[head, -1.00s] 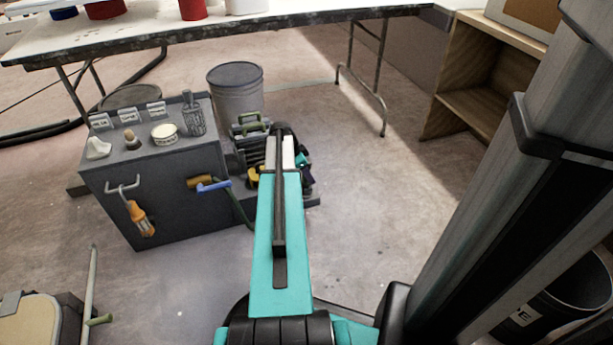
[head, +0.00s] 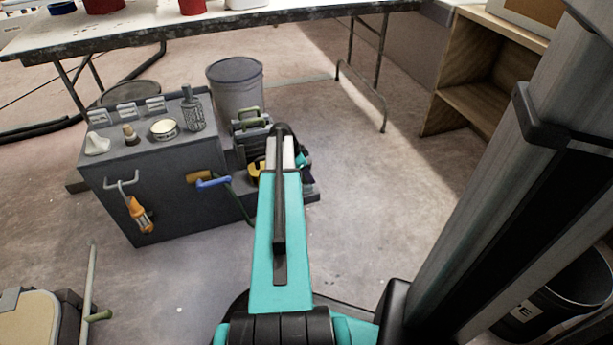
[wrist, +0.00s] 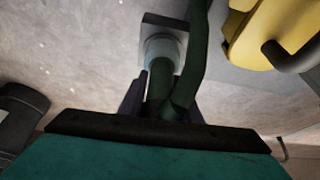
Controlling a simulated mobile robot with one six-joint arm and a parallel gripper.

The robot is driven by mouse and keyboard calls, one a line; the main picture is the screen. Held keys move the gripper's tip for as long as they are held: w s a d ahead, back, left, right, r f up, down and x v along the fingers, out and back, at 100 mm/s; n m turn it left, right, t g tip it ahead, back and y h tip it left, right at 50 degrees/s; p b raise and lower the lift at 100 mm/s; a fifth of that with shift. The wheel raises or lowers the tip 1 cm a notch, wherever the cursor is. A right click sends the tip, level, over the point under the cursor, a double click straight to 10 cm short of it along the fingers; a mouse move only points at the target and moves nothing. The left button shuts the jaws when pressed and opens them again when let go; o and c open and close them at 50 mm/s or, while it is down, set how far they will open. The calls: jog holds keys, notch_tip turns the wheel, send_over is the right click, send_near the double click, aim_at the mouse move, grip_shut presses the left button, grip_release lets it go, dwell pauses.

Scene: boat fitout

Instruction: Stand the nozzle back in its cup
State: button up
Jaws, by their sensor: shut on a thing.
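My gripper (wrist: 162,92) is shut on the dark green nozzle (wrist: 159,84), which shows between its two dark fingers in the wrist view. A dark green hose (wrist: 198,45) runs up beside the nozzle. The pale round cup (wrist: 164,46), on a grey square base, lies right behind the nozzle's far end. The nozzle's end overlaps the cup in this view; I cannot tell whether it is inside or just in front. In the head view my gripper is mostly hidden behind my teal arm, beside the low machine, and the nozzle and cup cannot be made out.
A dark grey cabinet (head: 165,195) with small items on top stands left of my arm. A blue handle (head: 212,182) juts from its side. A yellow part (wrist: 262,35) is close at the right in the wrist view.

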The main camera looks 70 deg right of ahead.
jog(key=shift+f, duration=0.15)
jog(key=o, duration=1.2)
jog(key=p+v, duration=0.5)
jog(key=v, duration=0.9)
jog(key=shift+s+d+f, duration=0.1)
